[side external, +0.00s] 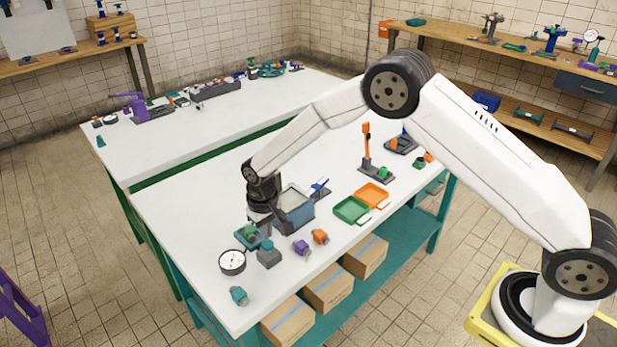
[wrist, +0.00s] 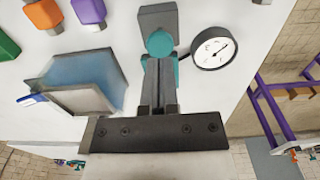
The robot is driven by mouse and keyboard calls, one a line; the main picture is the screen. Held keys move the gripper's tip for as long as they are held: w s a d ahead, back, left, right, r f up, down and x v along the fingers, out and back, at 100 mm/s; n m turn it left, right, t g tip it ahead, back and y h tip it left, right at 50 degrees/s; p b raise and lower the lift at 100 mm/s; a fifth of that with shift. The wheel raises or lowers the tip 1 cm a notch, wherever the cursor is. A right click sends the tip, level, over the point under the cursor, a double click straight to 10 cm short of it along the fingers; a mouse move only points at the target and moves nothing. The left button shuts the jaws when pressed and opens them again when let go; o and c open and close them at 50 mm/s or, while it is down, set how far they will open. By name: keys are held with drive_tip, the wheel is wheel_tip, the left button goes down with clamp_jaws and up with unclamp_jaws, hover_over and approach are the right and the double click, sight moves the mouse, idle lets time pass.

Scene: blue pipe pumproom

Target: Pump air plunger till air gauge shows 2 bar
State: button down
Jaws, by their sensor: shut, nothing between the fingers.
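The white-faced round gauge (side external: 232,262) lies on the bench left of my gripper. It also shows in the wrist view (wrist: 214,48), its dark needle toward the upper right; the numbers are too small to read. My gripper (side external: 262,222) points down over a teal-based fixture (side external: 247,237). In the wrist view my gripper (wrist: 161,68) is shut, its fingers together over teal parts. A round teal cap (wrist: 160,43) shows just beyond the fingertips, against a grey block (wrist: 158,18). The fingers hide part of the fixture. I cannot tell the plunger's height or whether I touch it.
An open blue-grey bin (side external: 297,216) stands close right of my gripper. Purple (side external: 302,248) and orange (side external: 320,237) fittings, a green tray (side external: 351,210) and an orange tray (side external: 371,196) lie farther right. A teal fitting (side external: 238,296) sits near the front corner. The bench's left part is clear.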

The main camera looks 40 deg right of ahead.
sight(268, 249)
drive_tip(key=shift+f, duration=1.3)
idle(6.7)
